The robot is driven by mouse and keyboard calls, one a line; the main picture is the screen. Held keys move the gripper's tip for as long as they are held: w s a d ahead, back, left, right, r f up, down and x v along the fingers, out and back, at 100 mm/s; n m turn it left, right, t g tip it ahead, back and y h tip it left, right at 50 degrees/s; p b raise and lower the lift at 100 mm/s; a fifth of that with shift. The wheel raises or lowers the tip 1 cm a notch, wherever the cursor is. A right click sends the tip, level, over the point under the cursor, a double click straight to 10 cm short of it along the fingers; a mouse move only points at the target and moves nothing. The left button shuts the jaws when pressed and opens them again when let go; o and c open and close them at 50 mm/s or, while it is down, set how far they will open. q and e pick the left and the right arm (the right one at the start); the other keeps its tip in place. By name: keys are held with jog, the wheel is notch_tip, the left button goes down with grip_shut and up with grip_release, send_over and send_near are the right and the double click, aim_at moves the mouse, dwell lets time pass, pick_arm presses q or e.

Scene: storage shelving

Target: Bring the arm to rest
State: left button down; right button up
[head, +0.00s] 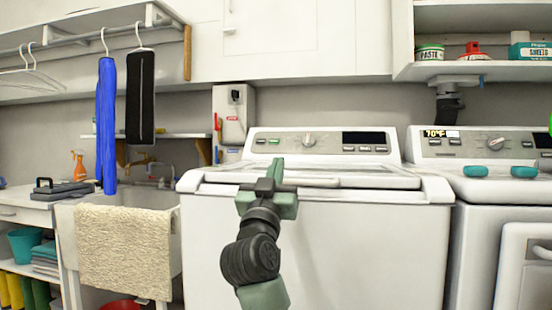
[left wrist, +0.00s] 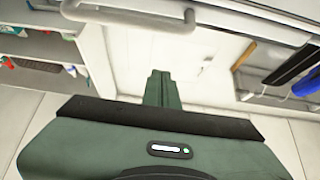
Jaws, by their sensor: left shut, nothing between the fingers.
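My left arm rises in the middle of the head view, in front of the white top-loading washer (head: 320,240). Its green and black left gripper (head: 277,172) points upward, with its fingers together and nothing between them. In the left wrist view the green fingers (left wrist: 160,88) also show closed, against a pale cabinet surface. I cannot tell whether the gripper touches the washer; it appears in front of its lid. My right gripper does not show in either view.
At left, a cream towel (head: 125,250) hangs at the sink, below a blue garment (head: 106,125) and a black one (head: 140,97). White cabinets (head: 300,40) hang above the washer.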

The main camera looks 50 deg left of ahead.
pick_arm(q)
jog(key=v, duration=0.8)
jog(key=shift+d+f, duration=0.2)
jog(key=shift+f, duration=0.05)
